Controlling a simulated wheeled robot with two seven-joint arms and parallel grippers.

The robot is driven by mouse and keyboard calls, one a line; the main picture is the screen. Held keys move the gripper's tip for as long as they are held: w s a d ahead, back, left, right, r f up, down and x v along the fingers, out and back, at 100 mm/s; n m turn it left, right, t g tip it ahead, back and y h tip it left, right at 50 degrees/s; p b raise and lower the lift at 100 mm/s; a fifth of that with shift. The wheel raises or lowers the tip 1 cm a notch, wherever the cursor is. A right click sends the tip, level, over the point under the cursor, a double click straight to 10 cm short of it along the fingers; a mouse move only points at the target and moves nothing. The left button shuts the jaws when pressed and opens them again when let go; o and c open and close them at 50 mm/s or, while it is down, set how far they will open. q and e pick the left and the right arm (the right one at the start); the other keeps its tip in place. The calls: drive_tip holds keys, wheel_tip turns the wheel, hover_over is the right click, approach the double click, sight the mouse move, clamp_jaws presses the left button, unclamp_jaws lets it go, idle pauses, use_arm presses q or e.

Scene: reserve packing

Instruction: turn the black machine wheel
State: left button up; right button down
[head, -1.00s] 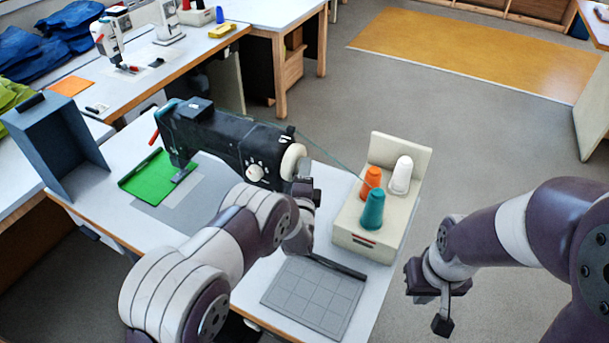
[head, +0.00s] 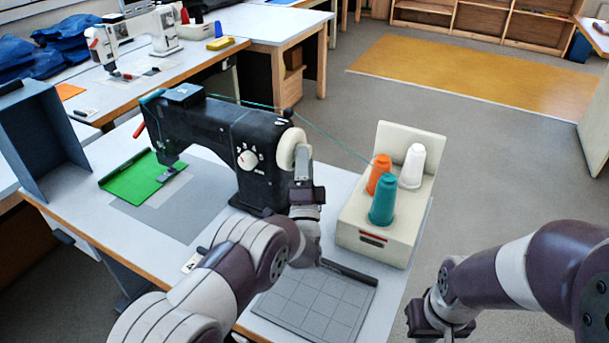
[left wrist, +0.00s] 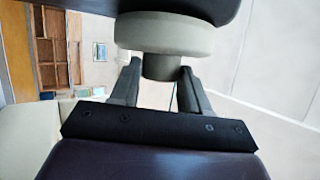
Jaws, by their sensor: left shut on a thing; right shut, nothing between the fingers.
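The black sewing machine (head: 220,140) stands on the white table with its cream handwheel (head: 291,146) at its right end. In the left wrist view the pale wheel (left wrist: 178,33) sits under the black machine body, with a short grey knob (left wrist: 161,67) sticking out of it. My left gripper (head: 302,168) is at the wheel. Its two fingers (left wrist: 160,85) are shut on the knob, one on each side. My right gripper (head: 428,318) is shut and empty, low at the right, off the table; its fingertips are cut off by the picture edge.
A cream thread stand (head: 375,243) with orange, teal and white cones stands right of the wheel. A teal thread runs from it to the machine. A gridded grey mat (head: 315,305) lies in front, green cloth (head: 135,180) at left, a blue-grey open box (head: 40,135) beyond.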

idle(0.5)
use_arm(q)
drive_tip(key=o, duration=1.1)
drive_tip(key=shift+c, duration=0.2)
drive_tip(key=v, duration=0.7)
drive_tip(key=shift+s+f+b, duration=0.2)
drive_tip(key=shift+b, duration=0.15)
drive_tip(key=shift+d, duration=0.1)
